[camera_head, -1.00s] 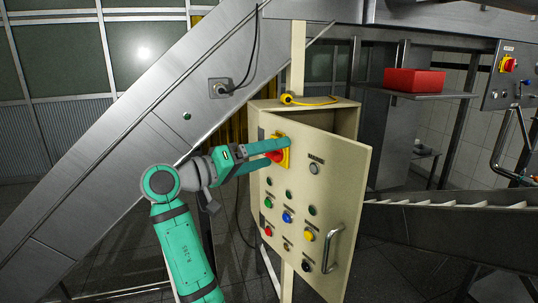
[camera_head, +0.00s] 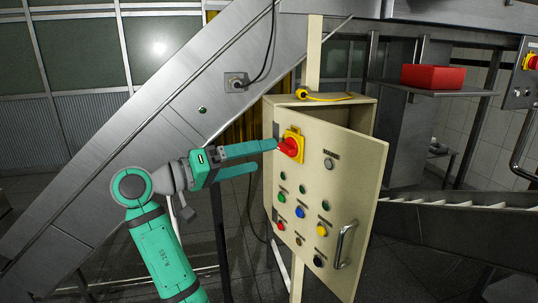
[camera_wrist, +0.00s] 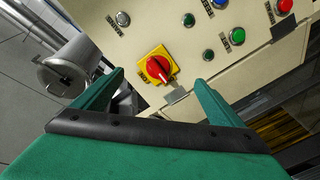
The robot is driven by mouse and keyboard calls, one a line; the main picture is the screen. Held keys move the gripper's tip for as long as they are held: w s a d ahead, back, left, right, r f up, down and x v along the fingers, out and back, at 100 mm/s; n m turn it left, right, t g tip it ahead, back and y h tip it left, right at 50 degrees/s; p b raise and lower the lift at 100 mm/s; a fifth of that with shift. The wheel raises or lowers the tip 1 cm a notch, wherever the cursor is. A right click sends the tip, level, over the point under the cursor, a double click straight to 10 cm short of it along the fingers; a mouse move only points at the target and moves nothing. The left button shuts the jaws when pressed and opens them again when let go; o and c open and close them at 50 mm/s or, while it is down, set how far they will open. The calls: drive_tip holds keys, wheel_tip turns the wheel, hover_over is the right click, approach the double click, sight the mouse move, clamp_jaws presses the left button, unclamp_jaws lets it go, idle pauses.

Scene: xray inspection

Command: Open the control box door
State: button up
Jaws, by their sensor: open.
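The cream control box (camera_head: 283,101) stands on a post with its door (camera_head: 335,178) partly open; the gap shows along the top and right side. The door carries a red rotary switch on a yellow plate (camera_head: 292,144), several coloured buttons and a metal handle (camera_head: 344,244) at its lower right. My gripper (camera_head: 266,156) is open and empty, left of the door, with its upper finger close to the red switch. In the wrist view, the red switch (camera_wrist: 158,68) shows beyond and between the two open fingers (camera_wrist: 158,83). I cannot tell whether a finger touches it.
A yellow cable plug (camera_head: 304,95) lies on top of the box. A sloping metal conveyor (camera_head: 130,150) runs behind my arm. A red bin (camera_head: 432,77) sits on a shelf at right. Another conveyor (camera_head: 460,225) lies right of the door.

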drive_tip(key=shift+v, duration=1.2)
drive_tip(key=shift+w+a, duration=0.1)
